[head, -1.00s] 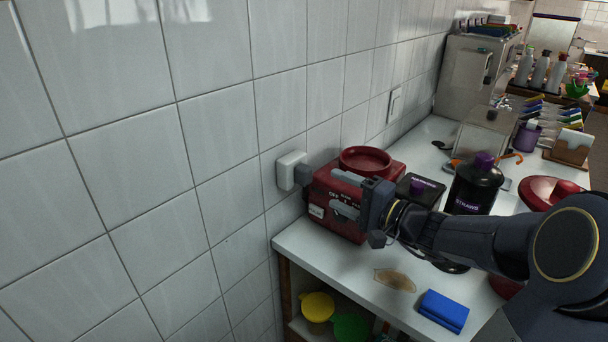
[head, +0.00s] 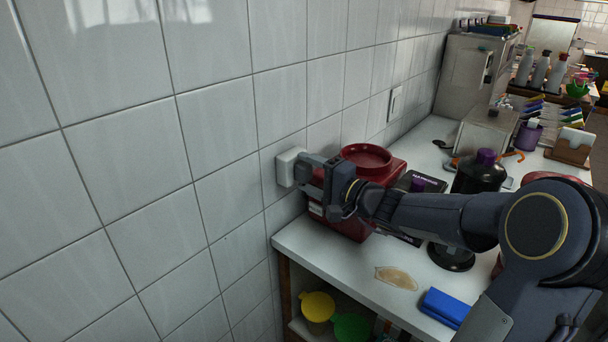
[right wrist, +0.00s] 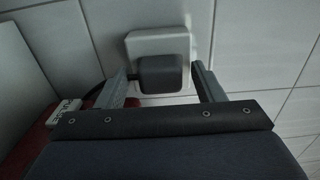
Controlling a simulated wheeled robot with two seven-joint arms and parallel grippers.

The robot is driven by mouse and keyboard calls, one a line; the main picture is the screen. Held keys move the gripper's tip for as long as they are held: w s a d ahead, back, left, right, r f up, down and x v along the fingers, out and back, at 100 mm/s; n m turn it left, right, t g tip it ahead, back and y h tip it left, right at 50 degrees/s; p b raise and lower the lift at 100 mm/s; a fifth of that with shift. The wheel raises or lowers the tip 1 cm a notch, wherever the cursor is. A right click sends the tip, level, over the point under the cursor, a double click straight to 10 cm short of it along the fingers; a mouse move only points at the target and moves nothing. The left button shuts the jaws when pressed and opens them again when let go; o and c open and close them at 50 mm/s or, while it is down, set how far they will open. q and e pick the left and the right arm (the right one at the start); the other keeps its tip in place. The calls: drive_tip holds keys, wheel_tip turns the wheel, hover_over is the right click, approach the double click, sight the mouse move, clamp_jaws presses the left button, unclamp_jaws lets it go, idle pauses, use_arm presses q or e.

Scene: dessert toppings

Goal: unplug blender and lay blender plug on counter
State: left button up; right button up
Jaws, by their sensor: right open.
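The blender plug (right wrist: 160,74) is a dark block seated in the white wall outlet (right wrist: 160,44). In the right wrist view it lies between the two fingers of my right gripper (right wrist: 163,82), with a visible gap to the right finger. A dark cord runs from its left side. In the head view my right gripper (head: 311,170) is at the outlet (head: 288,167) and hides the plug. The red blender base (head: 345,218) stands on the white counter (head: 320,262), partly behind the gripper. My left gripper is not in view.
A black bottle with a purple cap (head: 478,172) and a black box (head: 420,182) stand beside the blender. A blue sponge (head: 443,308) and a tan stain (head: 396,278) are at the counter's front. The front left counter is mostly clear.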

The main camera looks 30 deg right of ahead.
idle(0.6)
drive_tip(key=shift+b, duration=0.5)
idle(0.5)
drive_tip(key=shift+b, duration=0.5)
drive_tip(key=c, duration=1.3)
drive_tip(key=b+v, duration=0.1)
drive_tip(key=v, duration=0.5)
idle(0.3)
